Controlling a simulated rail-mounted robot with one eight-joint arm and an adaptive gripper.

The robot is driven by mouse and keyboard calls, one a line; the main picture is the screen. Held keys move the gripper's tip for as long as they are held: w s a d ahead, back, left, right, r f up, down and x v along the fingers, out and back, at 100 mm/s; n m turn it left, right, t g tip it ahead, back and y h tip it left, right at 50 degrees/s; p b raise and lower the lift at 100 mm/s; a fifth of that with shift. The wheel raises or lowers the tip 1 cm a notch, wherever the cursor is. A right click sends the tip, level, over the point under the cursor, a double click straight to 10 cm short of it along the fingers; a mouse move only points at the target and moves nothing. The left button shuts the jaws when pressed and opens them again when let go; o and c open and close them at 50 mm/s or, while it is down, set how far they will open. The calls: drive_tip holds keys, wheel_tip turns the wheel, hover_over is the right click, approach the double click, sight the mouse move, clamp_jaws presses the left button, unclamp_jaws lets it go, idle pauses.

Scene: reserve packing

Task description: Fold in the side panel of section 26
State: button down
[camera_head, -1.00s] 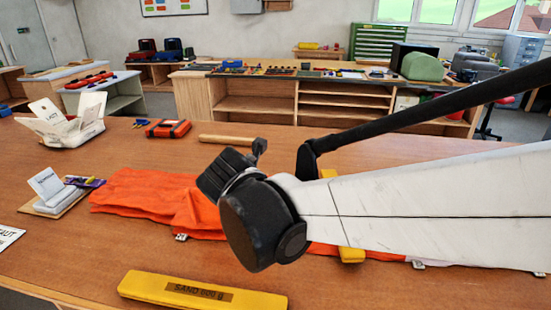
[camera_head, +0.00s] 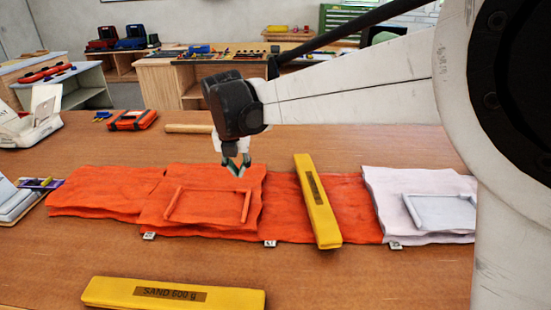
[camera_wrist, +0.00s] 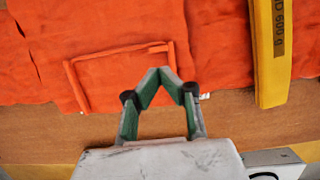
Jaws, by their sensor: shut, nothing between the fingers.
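A long orange fabric piece (camera_head: 90,190) lies flat on the table in layered sections with small white tags along its front edge; I cannot read the numbers for sure. I cannot tell which panel is section 26's side panel. My gripper (camera_head: 241,175) hangs above the upper right part of that outline, apparently clear of the cloth. Its fingertips (camera_wrist: 158,74) meet in a point, shut and empty.
A yellow sand bar (camera_head: 318,200) lies across the orange cloth to the right. Another yellow sand bar (camera_head: 175,294) lies at the front. A pale fabric section (camera_head: 385,190) is at the right end. A hammer handle (camera_head: 188,129) and an orange case (camera_head: 133,120) lie behind.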

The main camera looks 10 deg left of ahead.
drive_tip(key=w+f+b, duration=0.1)
drive_tip(key=w+f, duration=0.1)
drive_tip(key=f, duration=0.1)
drive_tip(key=shift+w+a, duration=0.15)
drive_tip(key=shift+w, duration=0.2)
drive_tip(key=shift+w+a+f+b, duration=0.1)
drive_tip(key=shift+w+f+b, duration=0.3)
drive_tip(key=shift+f, duration=0.2)
drive_tip(key=shift+w+f+b, duration=0.25)
drive_tip(key=shift+f+b, duration=0.2)
drive_tip(key=shift+f, duration=0.15)
drive_tip(key=shift+b+x, duration=0.5)
drive_tip(key=shift+x, duration=0.55)
drive_tip(key=shift+w, duration=0.15)
drive_tip(key=shift+r, duration=0.1)
